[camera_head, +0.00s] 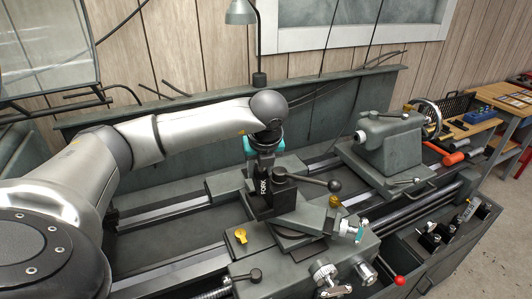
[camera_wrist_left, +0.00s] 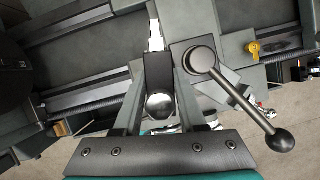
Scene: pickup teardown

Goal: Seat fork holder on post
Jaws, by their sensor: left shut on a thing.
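The fork holder (camera_head: 264,187) is a dark block with white "FORK" lettering, upright beside the tool post (camera_head: 284,190) on the lathe carriage. My left gripper (camera_head: 265,150) comes from above and is shut on the holder. In the left wrist view the holder (camera_wrist_left: 158,72) sits between the two fingers, with a shiny round knob (camera_wrist_left: 160,105) at its near end. The post (camera_wrist_left: 201,57) is just to its right, with a lever ending in a black ball (camera_wrist_left: 281,140). I cannot tell whether the holder touches the post or is fully down on it. My right gripper is out of view.
The tailstock (camera_head: 385,145) stands to the right on the bed rails. A yellow knob (camera_head: 240,235) and cross-slide handles (camera_head: 325,273) are near the post. A tray with several black holders (camera_head: 432,238) lies at the lower right. A lamp (camera_head: 241,14) hangs behind.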

